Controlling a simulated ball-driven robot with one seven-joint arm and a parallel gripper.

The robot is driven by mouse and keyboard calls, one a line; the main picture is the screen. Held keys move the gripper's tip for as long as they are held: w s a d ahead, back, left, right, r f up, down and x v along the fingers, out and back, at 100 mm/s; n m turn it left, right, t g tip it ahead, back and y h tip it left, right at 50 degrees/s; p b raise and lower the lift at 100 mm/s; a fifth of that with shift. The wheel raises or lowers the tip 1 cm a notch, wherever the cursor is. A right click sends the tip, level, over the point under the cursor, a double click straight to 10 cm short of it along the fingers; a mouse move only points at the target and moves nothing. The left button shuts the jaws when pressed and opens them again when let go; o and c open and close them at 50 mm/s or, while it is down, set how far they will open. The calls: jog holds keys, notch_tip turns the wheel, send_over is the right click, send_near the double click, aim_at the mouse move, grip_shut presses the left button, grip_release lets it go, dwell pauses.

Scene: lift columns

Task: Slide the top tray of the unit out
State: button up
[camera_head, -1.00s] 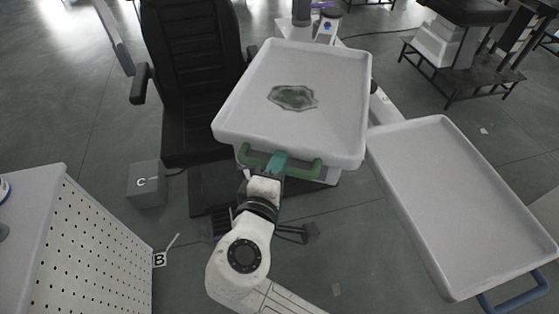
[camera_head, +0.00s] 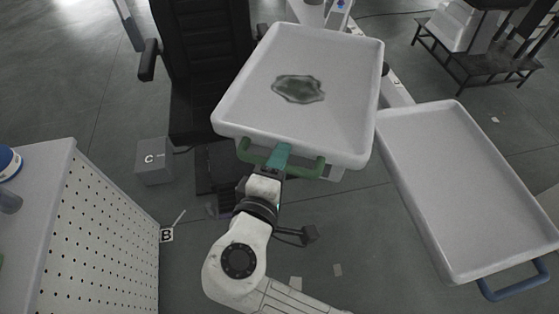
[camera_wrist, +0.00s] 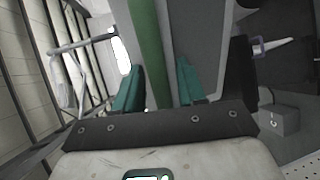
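The top tray (camera_head: 240,103) is a white, shallow, rimmed tray with a grey-green patch (camera_head: 299,88) on its floor. A green bar handle (camera_head: 308,168) runs along its near side. My gripper (camera_head: 277,157) is at that handle, with its teal fingers around the bar. The unit beneath the tray is mostly hidden.
A second white tray (camera_head: 455,180) with a blue handle (camera_head: 515,285) stands at right. A black chair (camera_head: 205,70) is behind at left. A grey box marked C (camera_head: 154,162) and a perforated cabinet (camera_head: 100,240) stand left.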

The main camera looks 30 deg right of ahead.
jog(key=b+v, duration=0.2)
jog(key=v, duration=0.8)
jog(key=shift+s+a, duration=0.3)
